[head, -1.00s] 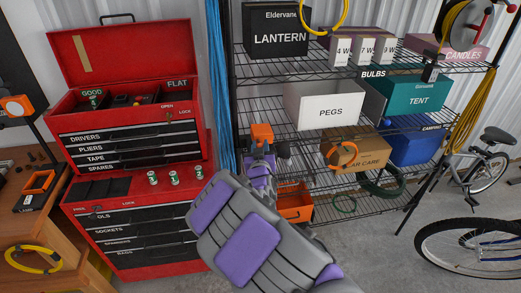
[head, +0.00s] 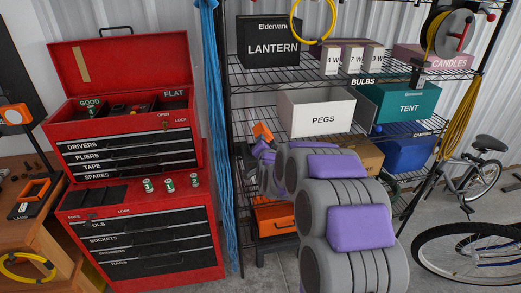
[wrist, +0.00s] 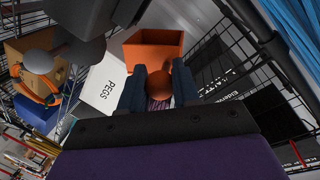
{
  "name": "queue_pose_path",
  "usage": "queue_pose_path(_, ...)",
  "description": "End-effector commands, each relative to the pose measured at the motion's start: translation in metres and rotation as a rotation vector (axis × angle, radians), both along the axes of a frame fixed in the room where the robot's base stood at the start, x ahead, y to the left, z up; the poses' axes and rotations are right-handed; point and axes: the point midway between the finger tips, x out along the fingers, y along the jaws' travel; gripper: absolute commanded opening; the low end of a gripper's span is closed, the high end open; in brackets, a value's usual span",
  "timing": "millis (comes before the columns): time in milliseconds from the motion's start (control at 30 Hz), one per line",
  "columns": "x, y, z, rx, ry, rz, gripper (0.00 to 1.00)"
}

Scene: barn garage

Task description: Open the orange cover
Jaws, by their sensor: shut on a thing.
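My gripper (wrist: 160,88) is shut on a rounded orange part of the orange cover (wrist: 158,79), seen between its dark fingers in the wrist view. In the head view an orange piece (head: 263,131) stands tilted at the far end of my gripper, left of the PEGS box; my arm hides the fingertips there. An orange box (head: 274,217) sits low on the rack, partly behind my arm. A larger orange box shape (wrist: 153,45) lies beyond the fingers in the wrist view. I cannot tell exactly how the cover joins it.
The wire rack holds the white PEGS box (head: 316,112) close to the right of my gripper, with the LANTERN box (head: 273,42) above. Blue rope (head: 216,130) hangs at the rack's left, beside the red tool chest (head: 140,215). Bicycles stand at right.

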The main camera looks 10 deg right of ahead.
Motion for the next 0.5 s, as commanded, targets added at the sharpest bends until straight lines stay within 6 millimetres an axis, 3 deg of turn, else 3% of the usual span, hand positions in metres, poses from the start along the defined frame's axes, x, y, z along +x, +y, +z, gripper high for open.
queue_pose_path(500, 0.000, -0.024, -0.001, 0.367, -0.001, -0.002, 0.00)
